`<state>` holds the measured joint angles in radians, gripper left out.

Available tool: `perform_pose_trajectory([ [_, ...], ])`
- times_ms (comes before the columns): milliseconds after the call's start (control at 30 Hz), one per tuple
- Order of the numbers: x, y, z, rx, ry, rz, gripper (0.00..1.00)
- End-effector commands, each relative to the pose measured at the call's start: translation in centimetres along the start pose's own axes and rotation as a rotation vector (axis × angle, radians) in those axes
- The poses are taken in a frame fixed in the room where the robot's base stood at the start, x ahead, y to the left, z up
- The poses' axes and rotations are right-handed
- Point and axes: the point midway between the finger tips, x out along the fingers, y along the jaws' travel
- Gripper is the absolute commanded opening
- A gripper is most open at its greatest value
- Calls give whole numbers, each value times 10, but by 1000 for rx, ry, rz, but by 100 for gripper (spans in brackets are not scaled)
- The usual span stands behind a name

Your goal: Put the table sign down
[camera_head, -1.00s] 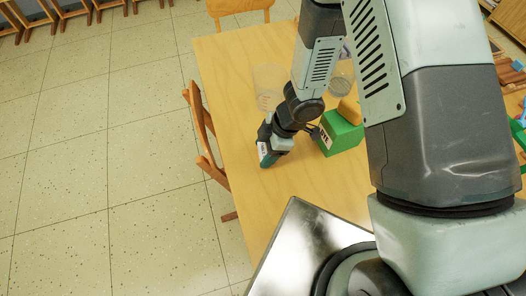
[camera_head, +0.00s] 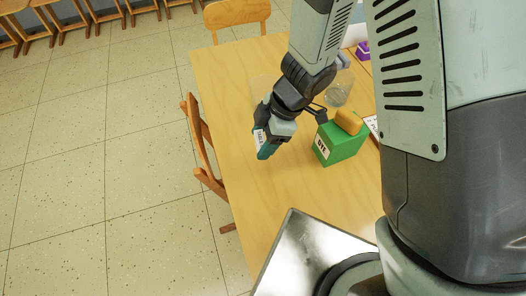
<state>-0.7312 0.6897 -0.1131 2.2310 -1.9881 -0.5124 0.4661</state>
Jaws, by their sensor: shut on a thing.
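My gripper (camera_head: 270,136) is over the left part of the wooden table, pointing down. It is shut on a small teal thing with a white, lettered face, which I take to be the table sign (camera_head: 260,138). The sign is tilted, and its lower teal end points toward the tabletop. The fingers are mostly hidden by the wrist and the sign. I cannot tell whether the sign touches the table (camera_head: 240,95).
A green box marked DYE (camera_head: 340,145) with a yellow-orange thing (camera_head: 349,121) on top stands right of my gripper. A clear container (camera_head: 339,88) stands behind it. Wooden chairs (camera_head: 205,150) stand at the left edge. Bare tabletop lies in front of my gripper.

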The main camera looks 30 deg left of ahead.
Motion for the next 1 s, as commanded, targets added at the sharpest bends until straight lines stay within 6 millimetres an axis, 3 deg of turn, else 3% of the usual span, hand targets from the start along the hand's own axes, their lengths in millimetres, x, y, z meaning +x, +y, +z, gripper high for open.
perform_pose_trajectory([
  [200, -46, 0, -20, -3, 0, 2, 30],
  [733, -115, 0, -48, -2, 0, 3, 30],
  [1000, -120, 49, -27, 192, -2, 78, 30],
])
